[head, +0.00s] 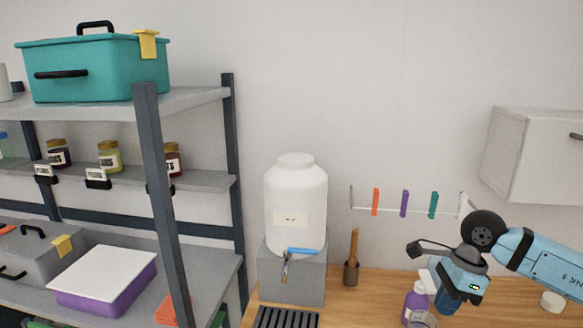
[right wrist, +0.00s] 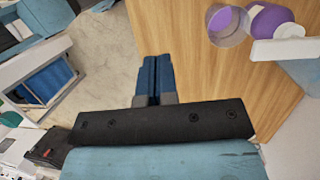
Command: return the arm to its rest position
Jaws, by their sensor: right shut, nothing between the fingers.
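My right arm comes in from the right edge of the head view, bent at a dark round joint. Its gripper (head: 446,303) points down over the wooden counter, beside a purple bottle (head: 415,302). In the right wrist view the two blue fingers (right wrist: 154,80) are pressed together with nothing between them. They are over the counter's edge, with the pale floor beside it. My left gripper is in neither view.
A clear cup (right wrist: 228,27) lies near the purple bottle. A shelf rack (head: 160,200) stands left. A wall cabinet (head: 535,155) hangs right.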

